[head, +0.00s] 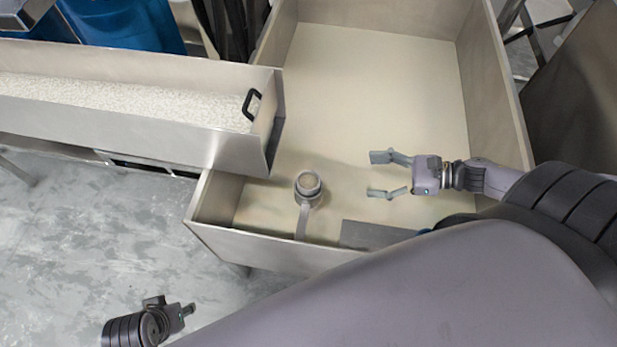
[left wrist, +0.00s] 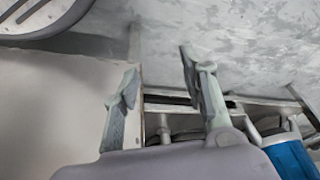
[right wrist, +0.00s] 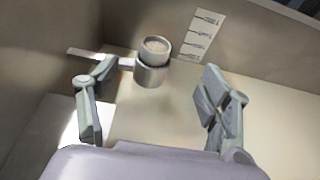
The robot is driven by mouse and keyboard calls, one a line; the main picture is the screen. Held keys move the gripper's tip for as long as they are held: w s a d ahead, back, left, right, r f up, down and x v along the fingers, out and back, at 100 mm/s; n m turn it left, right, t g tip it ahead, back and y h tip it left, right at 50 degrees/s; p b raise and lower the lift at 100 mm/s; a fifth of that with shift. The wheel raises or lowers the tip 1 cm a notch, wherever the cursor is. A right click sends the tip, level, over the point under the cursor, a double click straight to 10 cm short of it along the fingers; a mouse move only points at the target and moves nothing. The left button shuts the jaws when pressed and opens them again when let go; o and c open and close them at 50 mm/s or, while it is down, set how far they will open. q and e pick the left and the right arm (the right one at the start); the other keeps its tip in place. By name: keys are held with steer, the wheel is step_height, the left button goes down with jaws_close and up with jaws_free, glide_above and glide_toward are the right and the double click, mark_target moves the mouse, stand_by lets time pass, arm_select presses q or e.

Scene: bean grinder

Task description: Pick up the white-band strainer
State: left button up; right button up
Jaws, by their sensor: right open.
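The strainer (head: 308,188) is a small round metal cup with a pale upper ring and a flat handle. It stands in the near left part of a large pale bin (head: 385,70), its handle pointing toward the near wall. It also shows in the right wrist view (right wrist: 151,74), beyond and between the fingers, handle to the left. My right gripper (head: 376,175) is open and empty, to the right of the strainer and apart from it. My left gripper (head: 188,311) is low at the left, outside the bin; its fingers stand apart and empty in the left wrist view (left wrist: 160,90).
A metal trough (head: 130,125) of pale grains with a black handle (head: 252,104) juts over the bin's left side. A grey flat plate (head: 372,236) lies at the bin's near side. A label sheet (right wrist: 201,35) is behind the strainer. The far bin floor is clear.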

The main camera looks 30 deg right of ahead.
step_height(320, 180, down, 3)
steer(key=b, duration=0.4)
glide_toward(299, 180)
steer(key=a, duration=0.1)
steer(key=shift+b+x, duration=0.6)
steer(key=shift+x, duration=2.55)
arm_select(q)
steer(key=w+d+r+t+h, duration=0.1)
steer(key=w+r+t, duration=0.3)
steer(key=w+r, duration=0.1)
steer(key=shift+w+d+r, duration=0.2)
steer(key=shift+d, duration=0.2)
arm_select(e)
steer(key=shift+r, duration=0.2)
jaws_close()
